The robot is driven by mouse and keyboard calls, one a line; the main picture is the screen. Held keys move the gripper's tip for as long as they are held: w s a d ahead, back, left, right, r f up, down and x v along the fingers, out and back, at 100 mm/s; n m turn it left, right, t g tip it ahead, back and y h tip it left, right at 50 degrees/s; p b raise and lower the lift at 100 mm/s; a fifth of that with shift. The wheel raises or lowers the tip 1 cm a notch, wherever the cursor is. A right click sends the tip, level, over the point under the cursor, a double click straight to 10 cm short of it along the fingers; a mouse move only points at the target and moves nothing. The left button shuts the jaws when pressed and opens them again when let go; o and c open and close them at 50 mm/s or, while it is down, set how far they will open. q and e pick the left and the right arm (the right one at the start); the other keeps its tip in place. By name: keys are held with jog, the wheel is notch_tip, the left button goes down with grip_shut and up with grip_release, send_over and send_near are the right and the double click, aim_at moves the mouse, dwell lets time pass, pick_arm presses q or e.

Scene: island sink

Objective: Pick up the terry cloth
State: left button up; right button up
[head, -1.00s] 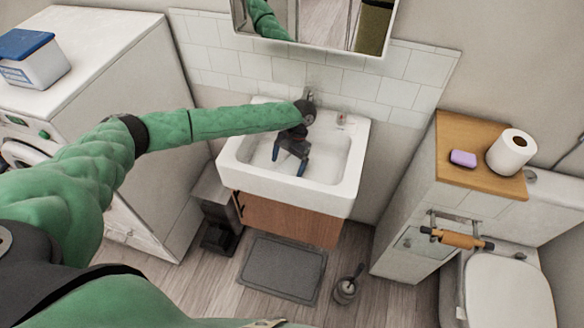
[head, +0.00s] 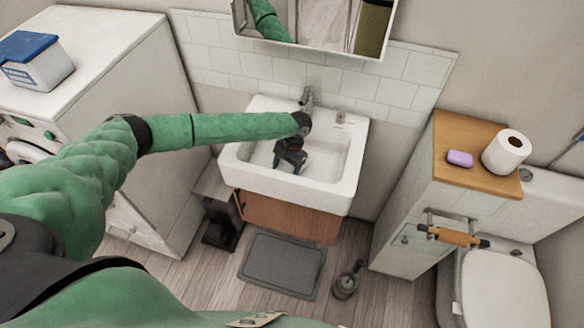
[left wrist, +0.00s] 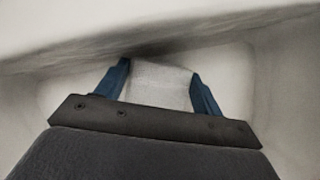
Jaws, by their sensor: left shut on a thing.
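The terry cloth (left wrist: 160,84) shows in the left wrist view as a pale, whitish textured piece between the two blue fingers of my left gripper. My left gripper (left wrist: 158,82) is shut on it, low inside the sink basin. In the head view my left gripper (head: 289,164) reaches down into the white sink (head: 340,185). There the cloth cannot be made out, hidden by the gripper or blending with the white basin. My right gripper is not in view.
The faucet (head: 307,97) stands at the back of the sink, close to my left wrist. The mirror cabinet (head: 330,30) hangs above. A washing machine (head: 120,75) is at left. A wooden-topped cabinet (head: 450,135) at right holds purple soap (head: 459,158) and a paper roll (head: 506,152).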

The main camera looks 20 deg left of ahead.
pick_arm(q)
jog(key=shift+r, duration=0.1)
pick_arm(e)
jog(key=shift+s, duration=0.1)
pick_arm(q)
jog(key=shift+r, duration=0.2)
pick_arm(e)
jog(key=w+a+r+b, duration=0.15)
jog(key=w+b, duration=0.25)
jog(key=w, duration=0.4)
pick_arm(q)
notch_tip(320, 180, up, 27)
jog(key=b, duration=0.4)
jog(key=shift+r, duration=0.15)
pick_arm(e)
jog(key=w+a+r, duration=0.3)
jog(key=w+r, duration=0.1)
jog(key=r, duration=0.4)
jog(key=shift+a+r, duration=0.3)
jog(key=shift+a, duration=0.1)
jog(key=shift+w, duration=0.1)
